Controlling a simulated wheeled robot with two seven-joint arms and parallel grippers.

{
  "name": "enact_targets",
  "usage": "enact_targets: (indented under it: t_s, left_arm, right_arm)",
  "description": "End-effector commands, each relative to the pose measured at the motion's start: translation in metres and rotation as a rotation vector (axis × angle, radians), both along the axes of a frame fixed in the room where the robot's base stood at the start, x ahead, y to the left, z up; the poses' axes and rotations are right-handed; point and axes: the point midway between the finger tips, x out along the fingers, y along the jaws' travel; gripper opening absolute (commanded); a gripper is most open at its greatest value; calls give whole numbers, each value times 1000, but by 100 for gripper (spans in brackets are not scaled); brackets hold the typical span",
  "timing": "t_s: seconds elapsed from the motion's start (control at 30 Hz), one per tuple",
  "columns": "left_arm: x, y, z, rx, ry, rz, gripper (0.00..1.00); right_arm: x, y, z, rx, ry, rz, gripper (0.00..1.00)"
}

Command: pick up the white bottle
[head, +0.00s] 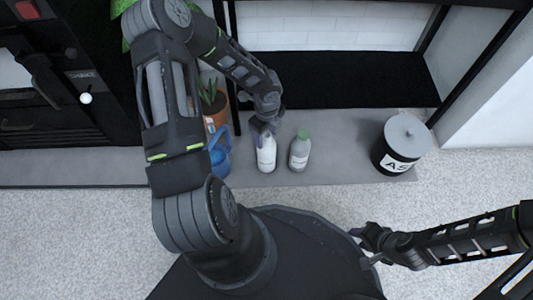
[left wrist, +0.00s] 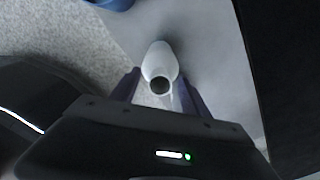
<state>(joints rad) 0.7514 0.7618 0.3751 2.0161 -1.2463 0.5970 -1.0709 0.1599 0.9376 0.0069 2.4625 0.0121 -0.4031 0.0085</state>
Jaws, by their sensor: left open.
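The white bottle (head: 266,157) stands upright on the grey ledge. In the left wrist view the white bottle (left wrist: 160,62) is seen from above, with a dark round top. My left gripper (head: 265,130) is over the bottle's top and partly hides it. In the left wrist view my left gripper (left wrist: 159,92) is open, with one finger on each side of the bottle's upper part. I cannot tell whether either finger touches it. My right gripper (head: 366,248) is low at the right, far from the bottle; its jaw opening is too small to judge.
A grey bottle with a green cap (head: 299,153) stands just right of the white bottle. A blue object (head: 219,160) and a potted plant (head: 213,105) are close on the left. A black bin with a grey lid (head: 402,145) stands at the ledge's right end.

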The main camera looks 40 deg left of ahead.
Motion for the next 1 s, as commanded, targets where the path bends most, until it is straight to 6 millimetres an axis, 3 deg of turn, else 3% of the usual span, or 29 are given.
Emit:
enact_targets:
  t_s: [0.1,0.77,1.0]
  left_arm:
    - [0,0,0,0,0,0,54]
    - [0,0,0,0,0,0,0]
    - [0,0,0,0,0,0,0]
  right_arm:
    - [0,0,0,0,0,0,36]
    - [0,0,0,0,0,0,36]
    - [0,0,0,0,0,0,36]
